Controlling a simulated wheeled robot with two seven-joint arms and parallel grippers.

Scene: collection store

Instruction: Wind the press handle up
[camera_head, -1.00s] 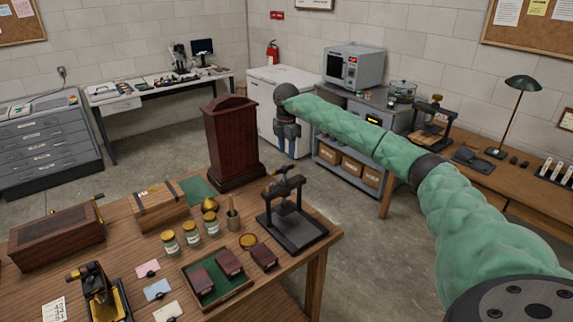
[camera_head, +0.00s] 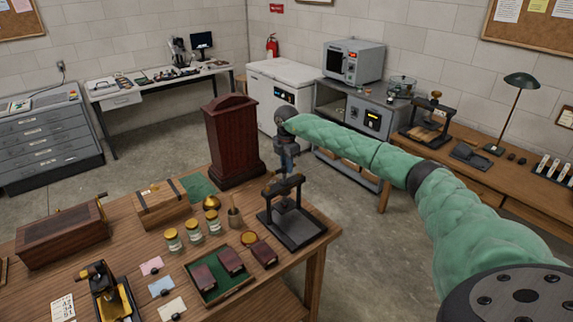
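A small black press (camera_head: 299,228) with an upright frame and flat base stands near the right corner of the wooden table. Its brown handle (camera_head: 271,188) shows at the top left of the frame. A second black press (camera_head: 431,130) stands on the bench at the right. My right arm, in a green sleeve, reaches in from the right. My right gripper (camera_head: 290,172) points down just behind and above the near press's top, overlapping it in the picture. Contact cannot be told, and its fingers are too small and partly hidden to read. My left gripper is not in view.
A dark red wooden case (camera_head: 232,140) stands just left of the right gripper. Open floor (camera_head: 375,250) lies to the right.

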